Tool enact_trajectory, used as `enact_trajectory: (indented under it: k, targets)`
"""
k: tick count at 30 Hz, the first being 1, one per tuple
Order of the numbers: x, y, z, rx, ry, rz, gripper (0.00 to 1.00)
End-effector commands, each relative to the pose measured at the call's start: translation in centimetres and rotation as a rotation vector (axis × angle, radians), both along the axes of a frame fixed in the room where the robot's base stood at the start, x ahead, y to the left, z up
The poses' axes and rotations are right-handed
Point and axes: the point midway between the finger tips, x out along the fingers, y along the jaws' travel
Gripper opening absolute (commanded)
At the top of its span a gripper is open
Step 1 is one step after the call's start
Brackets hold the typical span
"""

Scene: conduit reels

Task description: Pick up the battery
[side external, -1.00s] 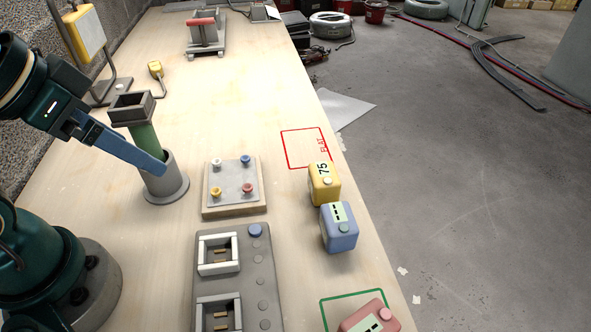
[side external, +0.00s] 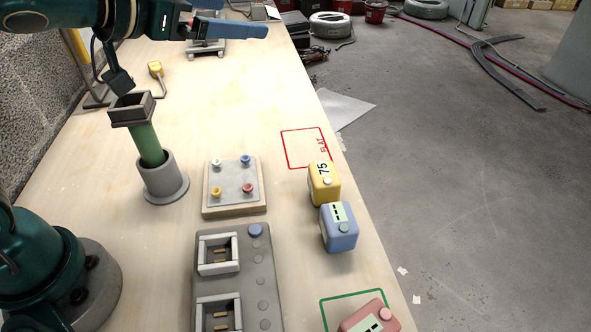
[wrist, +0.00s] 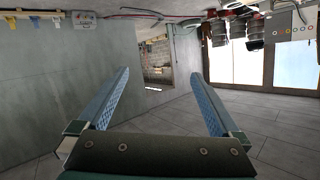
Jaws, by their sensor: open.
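Several battery-like blocks stand along the right edge of the bench: a yellow one (side external: 324,190) marked 75, a blue one (side external: 339,232) close in front of it, and a pink one (side external: 370,322) cut off by the bottom edge. I cannot tell which is meant. My gripper (side external: 240,18) is high at the top of the side view, pointing right, far above and behind the blocks. In the wrist view my gripper (wrist: 160,75) is open and empty, with its blue fingers wide apart. No block shows in the wrist view.
A grey charger (side external: 262,270) with two square bays, a button board (side external: 235,205) and a green post in a grey socket (side external: 165,190) stand on the bench. A red outline reading FLAT (side external: 283,150) is empty. A green outline (side external: 340,298) surrounds the pink block.

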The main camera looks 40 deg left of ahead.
Motion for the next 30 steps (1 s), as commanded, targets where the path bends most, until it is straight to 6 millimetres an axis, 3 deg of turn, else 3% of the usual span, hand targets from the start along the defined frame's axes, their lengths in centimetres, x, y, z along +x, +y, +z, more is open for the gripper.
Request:
enact_trajectory:
  k: [3,6,15,18,30]
  targets:
    - [0.9,-4.9,-0.7,-0.022,-0.040,-0.237,1.00]
    - [0.4,-8.2,-1.6,-0.050,-0.032,-0.406,1.00]
    - [-3.8,-14.6,-5.3,-0.132,0.114,-0.796,1.00]
    - [-5.7,-15.9,-6.5,-0.159,0.188,-0.907,1.00]
    - [-5.7,-15.7,-12.9,-0.165,0.195,-0.896,1.00]
